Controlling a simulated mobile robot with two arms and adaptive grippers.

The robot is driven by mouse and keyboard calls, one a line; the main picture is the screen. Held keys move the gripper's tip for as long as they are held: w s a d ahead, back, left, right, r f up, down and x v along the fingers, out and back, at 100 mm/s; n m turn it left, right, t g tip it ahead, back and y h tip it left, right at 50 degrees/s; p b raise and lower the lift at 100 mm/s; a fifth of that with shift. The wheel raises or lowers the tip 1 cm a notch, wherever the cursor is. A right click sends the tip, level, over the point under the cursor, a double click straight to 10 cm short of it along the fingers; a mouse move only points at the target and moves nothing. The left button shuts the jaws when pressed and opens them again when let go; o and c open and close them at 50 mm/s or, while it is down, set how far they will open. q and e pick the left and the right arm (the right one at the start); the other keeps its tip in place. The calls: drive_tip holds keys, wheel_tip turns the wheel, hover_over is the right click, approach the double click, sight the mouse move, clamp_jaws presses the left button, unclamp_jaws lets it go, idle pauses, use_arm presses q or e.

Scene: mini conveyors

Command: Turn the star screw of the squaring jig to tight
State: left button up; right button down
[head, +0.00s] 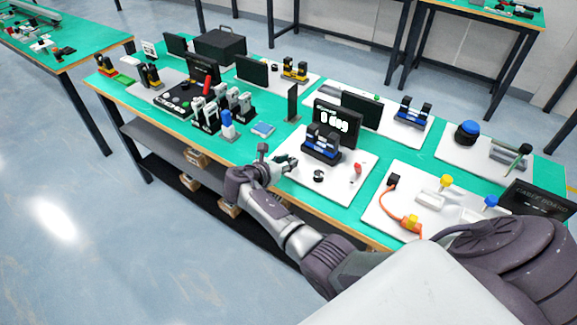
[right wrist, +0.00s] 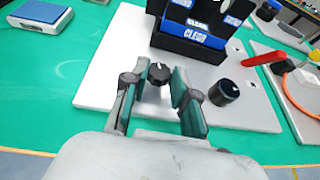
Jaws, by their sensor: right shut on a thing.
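My right gripper (head: 285,163) reaches in from the lower right to the near left part of a white board (head: 341,191). In the right wrist view my right gripper (right wrist: 160,82) has its fingers on both sides of a small black knob (right wrist: 159,71) with a white mark, and is shut on it. The knob stands on the board; I cannot tell for certain that it is the star screw. Behind it stands a black fixture with blue blocks (head: 322,143), one marked CLEAR (right wrist: 196,38). A display (head: 338,117) reads 0 deg. My left gripper is not in view.
A second black knob (right wrist: 224,92) stands right of the gripped one, with a red handle (right wrist: 263,58) beyond it. A blue-topped scale (head: 263,128) lies to the left. A board with an orange cable (head: 391,203) is to the right.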

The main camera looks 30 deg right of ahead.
drive_tip(key=shift+w+a+f+m+g+b, duration=0.15)
drive_tip(key=shift+m+g+b, duration=0.3)
drive_tip(key=shift+m+g, duration=0.3)
drive_tip(key=c, duration=0.9)
unclamp_jaws()
drive_tip(key=v, duration=1.2)
drive_tip(key=shift+w, duration=0.2)
drive_tip(key=shift+f, duration=0.1)
